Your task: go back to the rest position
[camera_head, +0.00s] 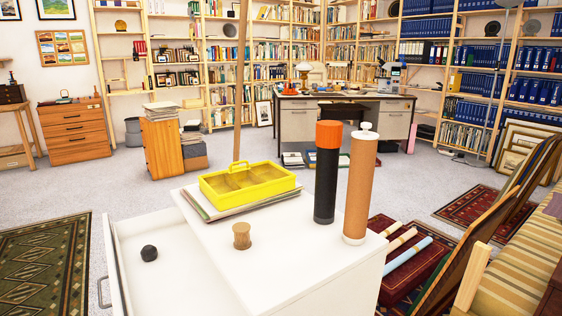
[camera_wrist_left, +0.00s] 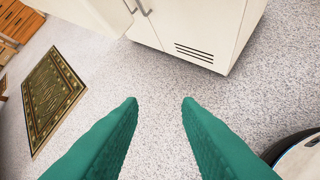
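My left gripper (camera_wrist_left: 160,102) shows in the left wrist view as two green fingers, held apart with nothing between them. It hangs above the grey carpet, in front of the white cabinet (camera_wrist_left: 190,35). Neither gripper shows in the head view, and my right gripper is in no frame. In the head view the cabinet top (camera_head: 280,245) bears a yellow divided tray (camera_head: 247,192) on flat papers, a small wooden cylinder (camera_head: 242,236), a black tube with an orange cap (camera_head: 326,175) and a brown tube with a white knob (camera_head: 359,190), both tubes upright.
A white drawer (camera_head: 165,272) stands open at the left, with a small black lump (camera_head: 149,253) in it. A maroon box with rolled prints (camera_head: 412,255) and a striped couch (camera_head: 525,260) are at the right.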

